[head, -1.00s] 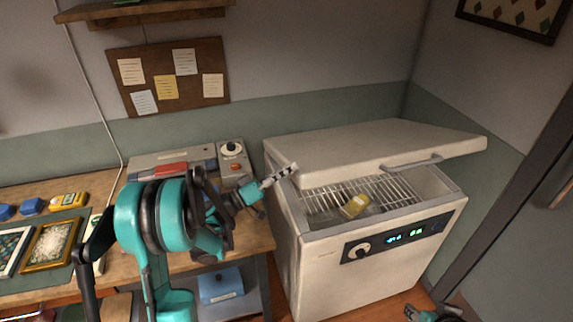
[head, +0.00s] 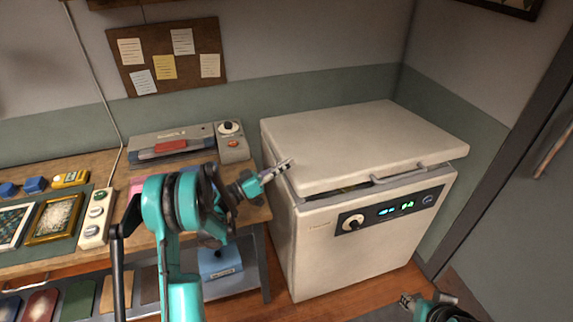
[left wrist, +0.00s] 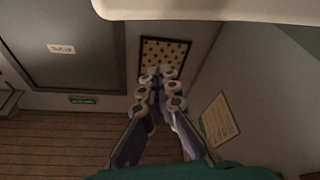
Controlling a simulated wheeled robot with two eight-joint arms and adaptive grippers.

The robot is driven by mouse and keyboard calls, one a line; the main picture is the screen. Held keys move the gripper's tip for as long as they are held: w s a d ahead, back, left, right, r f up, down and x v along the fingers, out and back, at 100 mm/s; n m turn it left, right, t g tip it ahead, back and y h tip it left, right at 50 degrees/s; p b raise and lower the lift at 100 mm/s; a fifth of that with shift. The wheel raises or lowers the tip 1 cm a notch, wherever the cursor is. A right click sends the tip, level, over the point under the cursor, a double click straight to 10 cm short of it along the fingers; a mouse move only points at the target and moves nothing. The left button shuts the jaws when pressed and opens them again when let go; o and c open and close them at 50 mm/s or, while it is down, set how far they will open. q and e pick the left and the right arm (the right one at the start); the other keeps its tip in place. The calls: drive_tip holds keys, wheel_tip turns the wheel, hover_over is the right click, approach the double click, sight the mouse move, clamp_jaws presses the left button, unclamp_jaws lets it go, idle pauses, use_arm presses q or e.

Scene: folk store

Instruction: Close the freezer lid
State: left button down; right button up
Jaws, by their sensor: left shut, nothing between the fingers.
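The white freezer (head: 345,245) stands right of the workbench. Its lid (head: 365,145) is hinged at the back and lies low over the body, with a narrow dark gap along the front edge below the handle (head: 400,173). My left gripper (head: 288,164) is shut and empty at the lid's left front edge; I cannot tell whether it touches. In the left wrist view, the shut fingers (left wrist: 160,90) show with a pale edge (left wrist: 210,10), likely the lid, above. My right gripper (head: 408,302) is low at the bottom right, in front of the freezer, partly cut off.
The workbench (head: 130,255) on the left holds a grey sealer machine (head: 175,143), a framed picture (head: 55,217) and small blue and yellow items. A blue box (head: 220,262) sits on the shelf under it. A wall stands close right of the freezer.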

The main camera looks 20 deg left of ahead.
use_arm(q)
wheel_tip(320, 180, up, 5)
drive_tip(key=p, duration=0.3)
drive_tip(key=w+a+f+p+v, duration=0.1)
drive_tip(key=v, duration=0.9)
drive_tip(key=s+d+r+n+g+y, duration=0.1)
drive_tip(key=s+d+n+g+y, duration=0.15)
drive_tip(key=d, duration=0.55)
drive_tip(key=s+d+r+n+g+y, duration=0.1)
drive_tip(key=s+d+g+y, duration=0.25)
drive_tip(key=d, duration=0.35)
drive_tip(key=s+a+f+y, duration=0.1)
drive_tip(key=s+y, duration=0.4)
drive_tip(key=s, duration=0.4)
drive_tip(key=s+a+f+n+g+y, duration=0.1)
drive_tip(key=s+y, duration=0.3)
drive_tip(key=s, duration=0.6)
drive_tip(key=shift+s+a+f+g+y, duration=0.15)
drive_tip(key=shift+a+f+g+y, duration=0.15)
drive_tip(key=shift+y, duration=0.1)
